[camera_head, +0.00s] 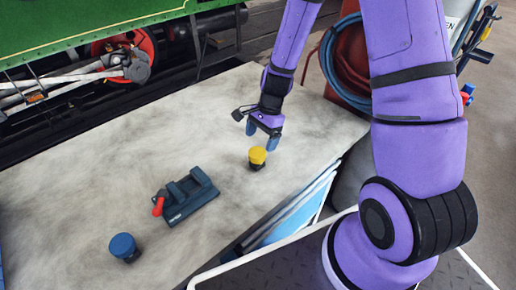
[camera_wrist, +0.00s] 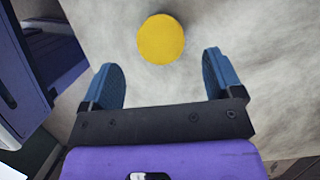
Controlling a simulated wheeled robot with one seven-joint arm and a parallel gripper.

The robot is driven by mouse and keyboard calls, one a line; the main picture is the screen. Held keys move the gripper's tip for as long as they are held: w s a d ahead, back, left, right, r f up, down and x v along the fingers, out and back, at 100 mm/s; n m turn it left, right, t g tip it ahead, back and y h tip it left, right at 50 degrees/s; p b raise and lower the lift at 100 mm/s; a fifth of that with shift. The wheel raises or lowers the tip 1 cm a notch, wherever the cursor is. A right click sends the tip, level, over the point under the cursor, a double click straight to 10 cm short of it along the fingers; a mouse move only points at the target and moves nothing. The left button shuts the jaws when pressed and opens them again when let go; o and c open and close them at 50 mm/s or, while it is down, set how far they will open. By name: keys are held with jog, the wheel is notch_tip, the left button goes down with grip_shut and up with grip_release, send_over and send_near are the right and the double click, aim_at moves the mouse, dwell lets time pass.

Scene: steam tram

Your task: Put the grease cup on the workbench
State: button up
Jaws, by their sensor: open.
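A small cup with a yellow lid and dark base (camera_head: 257,156) stands upright on the pale, stained workbench top (camera_head: 90,165). A similar cup with a blue lid (camera_head: 123,247) stands near the bench's front left. I cannot tell which one is the grease cup. My gripper (camera_head: 262,136) is open and empty above the bench, close to the yellow-lidded cup. In the wrist view, the round yellow lid (camera_wrist: 161,39) lies beyond the fingertips, centred between the two blue fingers (camera_wrist: 163,76). It is not gripped.
A dark blue vise-like tool (camera_head: 190,195) with a red handle sits between the two cups. A red drum with a coiled blue hose (camera_head: 345,62) stands behind the bench's right end. A green tram (camera_head: 80,25) runs along the back. The bench's left part is clear.

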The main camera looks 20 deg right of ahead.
jog(key=s+d+r+n+t+h, duration=0.1)
jog(key=s+r+n, duration=0.25)
jog(key=r, duration=0.85)
jog(key=s+d+r+n+t+h, duration=0.1)
jog(key=s+r+n+t, duration=0.2)
jog(key=r, duration=0.9)
jog(key=s+d+r+n+t+h, duration=0.1)
jog(key=s+d+r+n+t, duration=0.1)
jog(key=s+r+n, duration=0.6)
jog(key=shift+s+d+r, duration=0.6)
jog(key=shift+s+r, duration=1.05)
jog(key=shift+s, duration=1.9)
